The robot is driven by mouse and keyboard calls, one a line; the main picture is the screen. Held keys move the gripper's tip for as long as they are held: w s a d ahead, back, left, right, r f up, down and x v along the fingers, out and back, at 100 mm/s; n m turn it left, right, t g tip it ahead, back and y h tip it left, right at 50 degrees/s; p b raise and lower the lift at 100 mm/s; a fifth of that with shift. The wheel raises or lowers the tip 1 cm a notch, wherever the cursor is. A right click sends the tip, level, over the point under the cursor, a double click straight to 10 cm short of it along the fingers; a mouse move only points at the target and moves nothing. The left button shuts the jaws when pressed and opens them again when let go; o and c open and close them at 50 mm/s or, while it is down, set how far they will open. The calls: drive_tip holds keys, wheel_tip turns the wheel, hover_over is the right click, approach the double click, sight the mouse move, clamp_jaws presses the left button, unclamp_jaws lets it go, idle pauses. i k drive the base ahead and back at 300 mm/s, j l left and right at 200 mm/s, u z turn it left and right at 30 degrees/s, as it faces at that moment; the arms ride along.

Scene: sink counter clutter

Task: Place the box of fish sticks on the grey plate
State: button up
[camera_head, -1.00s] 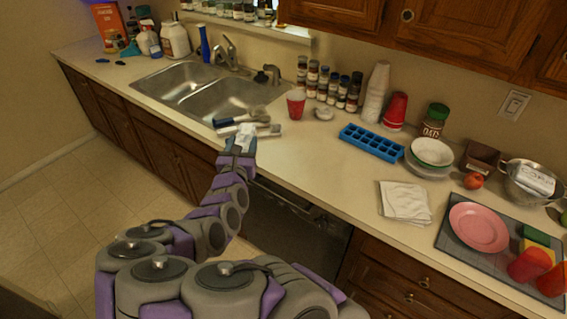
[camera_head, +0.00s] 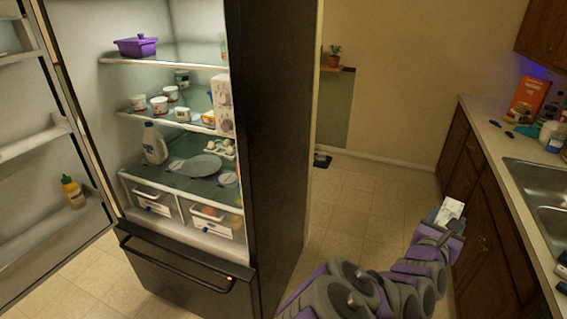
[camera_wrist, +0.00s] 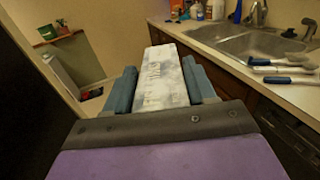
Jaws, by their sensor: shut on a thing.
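My gripper (camera_head: 447,219) is shut on a small white box with faint grey print, the box of fish sticks (camera_head: 451,208). In the wrist view the box (camera_wrist: 163,78) lies lengthwise between the two blue-grey fingers (camera_wrist: 160,88) and sticks out past them. In the head view my gripper is at the right, in front of the lower cabinets and away from the fridge. The grey plate (camera_head: 202,164) lies on a glass shelf inside the open fridge, left of my gripper. A darker grey flat thing overlaps its left side.
The fridge door (camera_head: 45,190) stands open at the left. A milk jug (camera_head: 154,143) is beside the plate, with cups (camera_head: 159,105) on the shelf above. The black fridge side wall (camera_head: 275,130) stands between the plate and my arm. The sink counter (camera_head: 505,150) is at the right.

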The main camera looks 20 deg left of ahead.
sight(200, 170)
drive_tip(key=u, duration=0.35)
drive_tip(key=j+u, duration=0.15)
drive_tip(key=u, duration=0.55)
drive_tip(key=i+j, duration=0.25)
drive_tip(key=j, duration=0.15)
drive_tip(key=i+j+u, duration=0.1)
drive_tip(key=i+j, duration=0.15)
drive_tip(key=j, duration=0.15)
drive_tip(key=i+j, duration=0.3)
drive_tip(key=j+u, duration=0.05)
drive_tip(key=j, duration=0.05)
